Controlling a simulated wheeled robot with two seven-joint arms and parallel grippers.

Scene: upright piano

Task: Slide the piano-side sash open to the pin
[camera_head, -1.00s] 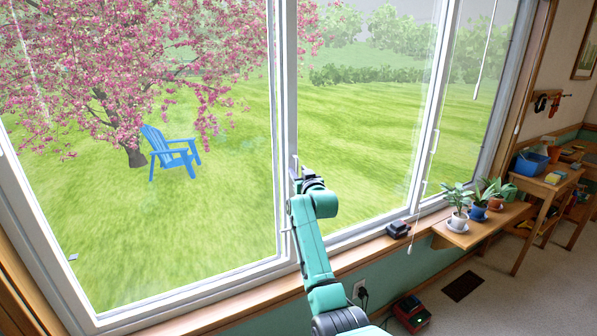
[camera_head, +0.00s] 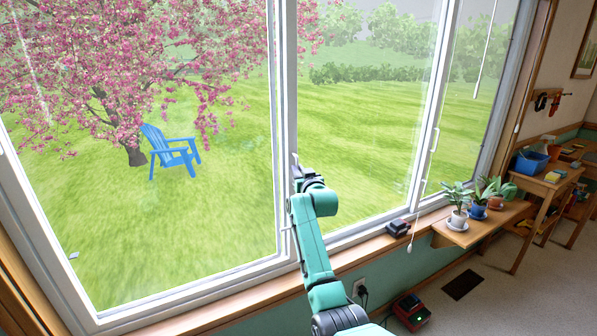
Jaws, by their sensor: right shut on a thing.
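My right gripper (camera_head: 299,173) is at the white upright stile (camera_head: 285,120) in the middle of the window. It is shut on a slim upright sash handle (camera_head: 295,159), whose top end shows just above it. My wrist hides most of the handle and the jaws. The left pane's sash and the right pane's sash meet around this stile. A similar white handle (camera_head: 435,140) is on the stile farther right. I cannot make out a pin. The piano and my left gripper are out of view.
A wooden sill (camera_head: 260,298) runs below the window, with a small dark object (camera_head: 398,228) on it. A pull cord (camera_head: 412,235) hangs near the right stile. Potted plants stand on a shelf (camera_head: 470,232) at right. A red device (camera_head: 411,312) is on the floor.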

